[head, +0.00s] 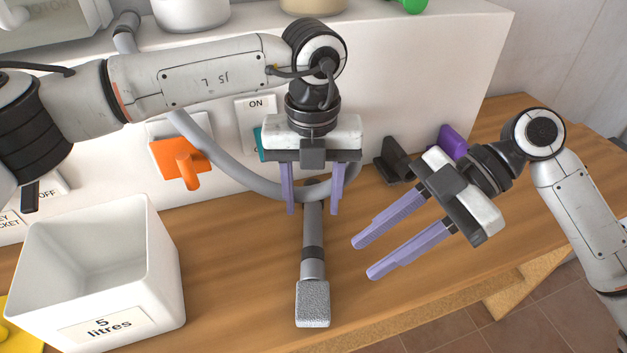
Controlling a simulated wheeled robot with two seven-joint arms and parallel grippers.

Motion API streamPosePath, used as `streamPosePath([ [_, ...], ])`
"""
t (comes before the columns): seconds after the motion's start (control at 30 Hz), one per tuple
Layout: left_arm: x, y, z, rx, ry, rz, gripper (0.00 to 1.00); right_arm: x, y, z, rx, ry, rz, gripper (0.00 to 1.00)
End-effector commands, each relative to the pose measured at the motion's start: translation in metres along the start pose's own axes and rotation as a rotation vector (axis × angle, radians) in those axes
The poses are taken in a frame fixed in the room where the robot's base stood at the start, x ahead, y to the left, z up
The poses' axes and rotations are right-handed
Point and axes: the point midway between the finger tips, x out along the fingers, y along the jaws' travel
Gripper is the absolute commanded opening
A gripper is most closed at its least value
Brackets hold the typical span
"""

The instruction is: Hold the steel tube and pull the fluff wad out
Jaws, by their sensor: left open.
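The steel tube (313,228) lies on the wooden bench, pointing toward the front edge, with a dark band around it. A speckled grey block, apparently the fluff wad (313,304), sits at its near end. My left gripper (313,212) is open above the tube's far part, with one lilac finger on each side and a gap to both. My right gripper (363,259) is open and empty, to the right of the tube. Its fingers point left toward the tube's near half without touching it.
A white bin labelled "5 litres" (165,265) stands on the left. A grey hose (225,165) curves behind the tube from the white boiler casing (440,70). An orange handle (182,160) is on the casing. A black holder (393,160) stands behind my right gripper.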

Motion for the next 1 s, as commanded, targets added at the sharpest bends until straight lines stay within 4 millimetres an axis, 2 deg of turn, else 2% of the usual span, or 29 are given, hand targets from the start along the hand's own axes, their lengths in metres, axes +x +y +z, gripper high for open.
streamPosePath([
  [0.1,0.023,0.0,-0.001,0.0,0.003,0.0,0.46,0.0,0.0,0.0,0.0,0.0,0.0,0.31],
  [0.33,0.054,-0.001,-0.001,0.0,0.002,-0.002,0.46,0.0,0.0,0.0,0.0,0.0,0.0,0.31],
  [0.5,0.062,-0.001,0.0,0.001,0.001,-0.003,0.46,0.0,0.0,0.0,0.0,0.0,0.0,0.31],
  [0.77,0.063,-0.001,0.0,0.001,0.0,-0.003,0.46,0.0,0.0,0.0,0.0,0.0,0.0,0.31],
  [1.0,0.063,-0.001,0.0,0.001,0.0,-0.003,0.06,0.0,0.0,0.0,0.0,0.0,0.0,0.31],
])
